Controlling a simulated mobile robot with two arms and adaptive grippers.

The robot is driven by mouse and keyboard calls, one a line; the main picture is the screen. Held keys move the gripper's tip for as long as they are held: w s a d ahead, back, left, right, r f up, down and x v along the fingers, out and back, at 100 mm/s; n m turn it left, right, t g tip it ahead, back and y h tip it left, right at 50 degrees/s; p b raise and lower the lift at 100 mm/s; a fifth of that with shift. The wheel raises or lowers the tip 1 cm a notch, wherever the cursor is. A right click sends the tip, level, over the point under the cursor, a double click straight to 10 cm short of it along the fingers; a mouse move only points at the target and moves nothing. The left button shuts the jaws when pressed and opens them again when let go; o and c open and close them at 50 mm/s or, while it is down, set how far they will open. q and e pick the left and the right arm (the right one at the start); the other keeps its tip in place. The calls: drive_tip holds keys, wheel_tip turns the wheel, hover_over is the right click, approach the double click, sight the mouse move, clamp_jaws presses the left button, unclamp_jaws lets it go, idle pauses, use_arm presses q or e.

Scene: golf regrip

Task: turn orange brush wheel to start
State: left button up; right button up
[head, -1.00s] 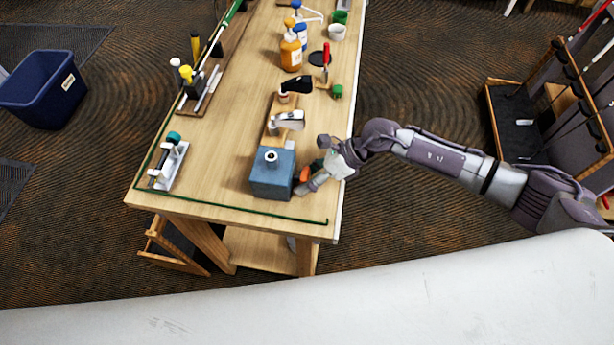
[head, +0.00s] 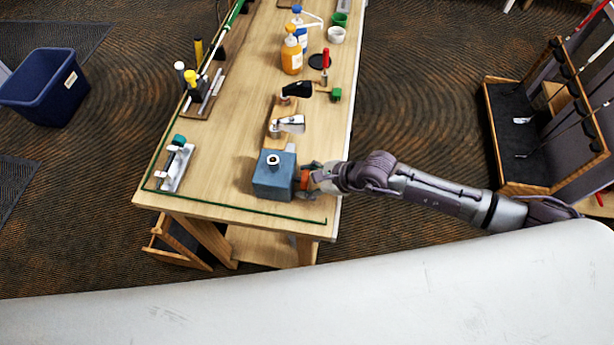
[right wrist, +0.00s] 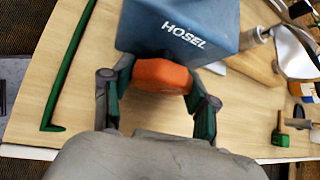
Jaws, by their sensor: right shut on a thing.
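The orange brush wheel (right wrist: 161,75) sits on the side of a blue box (right wrist: 180,22) lettered HOSEL. The box (head: 273,176) stands near the front end of the workbench. My right gripper (right wrist: 160,88) is shut on the orange wheel, one finger on each side of it in the right wrist view. In the head view the right gripper (head: 307,179) reaches the box's right side, and the wheel is largely covered by the fingers. My left gripper is not in view.
Two club heads, one silver (head: 290,124) and one black (head: 297,89), rest on wooden blocks behind the box. A green strip (head: 240,209) runs along the bench's front edge. Orange and blue bottles stand farther back.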

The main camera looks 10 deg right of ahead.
drive_tip(key=shift+r, duration=0.1)
idle(0.4)
drive_tip(key=o, duration=1.2)
drive_tip(key=shift+c, duration=0.2)
drive_tip(key=v, duration=1.2)
drive_tip(key=shift+s, duration=0.1)
